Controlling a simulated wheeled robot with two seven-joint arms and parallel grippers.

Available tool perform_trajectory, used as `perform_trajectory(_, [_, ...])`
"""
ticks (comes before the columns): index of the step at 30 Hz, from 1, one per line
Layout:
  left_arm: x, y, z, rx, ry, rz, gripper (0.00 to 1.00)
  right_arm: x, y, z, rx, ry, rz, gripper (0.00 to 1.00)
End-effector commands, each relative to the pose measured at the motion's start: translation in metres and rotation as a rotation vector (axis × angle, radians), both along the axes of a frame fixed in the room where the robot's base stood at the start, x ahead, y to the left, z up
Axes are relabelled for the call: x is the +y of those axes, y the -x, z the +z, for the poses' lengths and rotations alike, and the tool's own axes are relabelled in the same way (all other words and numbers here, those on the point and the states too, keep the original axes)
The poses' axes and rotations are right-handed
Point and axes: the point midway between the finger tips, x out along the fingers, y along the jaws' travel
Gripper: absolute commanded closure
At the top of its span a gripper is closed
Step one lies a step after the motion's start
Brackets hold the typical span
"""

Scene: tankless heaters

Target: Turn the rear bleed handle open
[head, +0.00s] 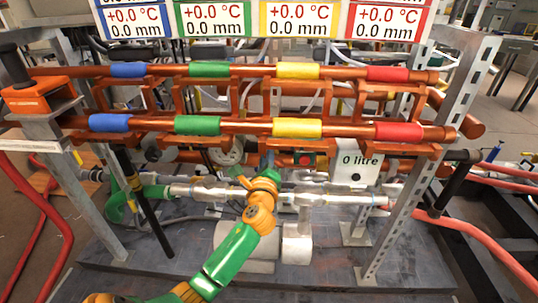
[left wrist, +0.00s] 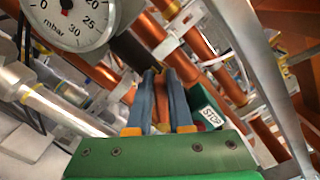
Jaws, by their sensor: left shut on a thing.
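My left arm comes in from the lower left in the head view. Its gripper (head: 242,172) reaches in under the front copper pipe, close to the round gauge (head: 229,153). In the left wrist view the two blue fingers of the left gripper (left wrist: 160,76) are close together, shut on a narrow brownish piece, mostly hidden between them. I cannot tell for sure that this is the rear bleed handle. A dark cylindrical part (left wrist: 133,50) lies just beyond the fingertips. My right gripper is not in view.
A large mbar gauge (left wrist: 68,18) is close at the upper left of the wrist view. A dark green box marked STOP (left wrist: 207,106) is right beside the fingers. Copper pipes (head: 251,71) run across above the gripper. A metal upright (head: 408,215) stands at right.

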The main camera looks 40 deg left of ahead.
Motion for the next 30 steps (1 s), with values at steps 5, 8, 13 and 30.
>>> perform_trajectory(5, [0.001,0.001,-0.007,-0.082,0.143,0.0,1.0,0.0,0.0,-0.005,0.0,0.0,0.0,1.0])
perform_trajectory(8, [0.002,0.002,-0.009,-0.128,0.22,0.001,1.0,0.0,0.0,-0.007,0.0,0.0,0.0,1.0])
perform_trajectory(13, [0.003,0.002,-0.012,-0.197,0.332,0.001,1.0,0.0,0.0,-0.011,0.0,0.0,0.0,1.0])
perform_trajectory(30, [0.004,0.003,-0.016,-0.313,0.524,0.002,1.0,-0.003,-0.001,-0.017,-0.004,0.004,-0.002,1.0])
